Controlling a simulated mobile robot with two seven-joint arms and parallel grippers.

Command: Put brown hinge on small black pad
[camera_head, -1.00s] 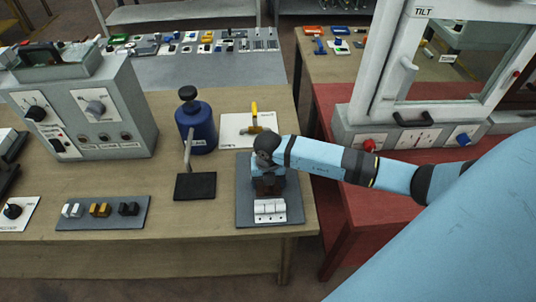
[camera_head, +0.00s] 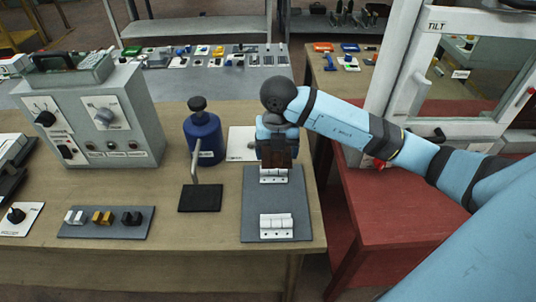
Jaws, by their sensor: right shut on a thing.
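My right gripper (camera_head: 276,146) is over the back part of a grey board. It is shut on a dark brown piece that I take to be the brown hinge (camera_head: 278,155), partly hidden by the gripper. The piece shows just above a white hinge-like part (camera_head: 273,176) near the board's back; whether they touch I cannot tell. The small black pad (camera_head: 200,198) lies flat on the table to the left of the board, with a grey handle-like rod at its back edge. My left gripper is out of view.
The grey board (camera_head: 258,205) also bears another white part (camera_head: 276,227) at its front. A blue bottle (camera_head: 204,138) stands behind the pad. A grey panel (camera_head: 105,222) with small coloured parts lies left of the pad. A control box (camera_head: 145,115) stands behind it.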

